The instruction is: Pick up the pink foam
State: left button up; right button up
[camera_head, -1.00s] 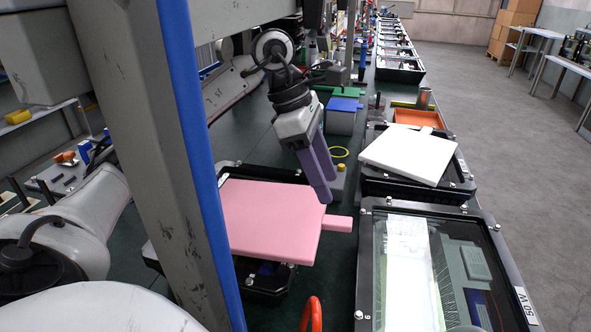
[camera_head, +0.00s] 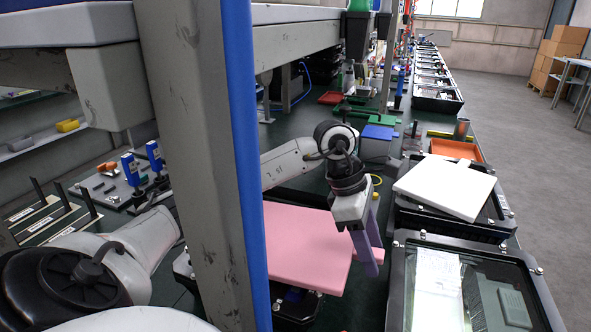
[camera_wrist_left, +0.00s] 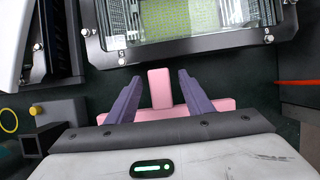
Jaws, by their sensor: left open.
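The pink foam (camera_head: 305,242) is a flat slab lying on a black housing just right of the blue-edged post, which hides its left part in the head view. In the left wrist view its narrow tab (camera_wrist_left: 160,86) stands between the fingers, with a wider pink strip behind it. My left gripper (camera_head: 373,262) has purple fingers pointing down at the slab's right edge and hides most of the tab in the head view. In the left wrist view my left gripper (camera_wrist_left: 159,79) is open, its fingers on both sides of the tab with gaps. My right gripper is not in view.
A glass-fronted housing (camera_head: 398,300) stands close right of the foam. A white slab (camera_head: 445,186) lies on another housing behind it. An orange tray (camera_head: 455,150) and a blue-topped box (camera_head: 378,133) are farther back. The grey post (camera_head: 195,150) stands at left.

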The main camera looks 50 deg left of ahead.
pick_arm(q)
jog(key=c, duration=1.1)
jog(key=shift+r, duration=0.1)
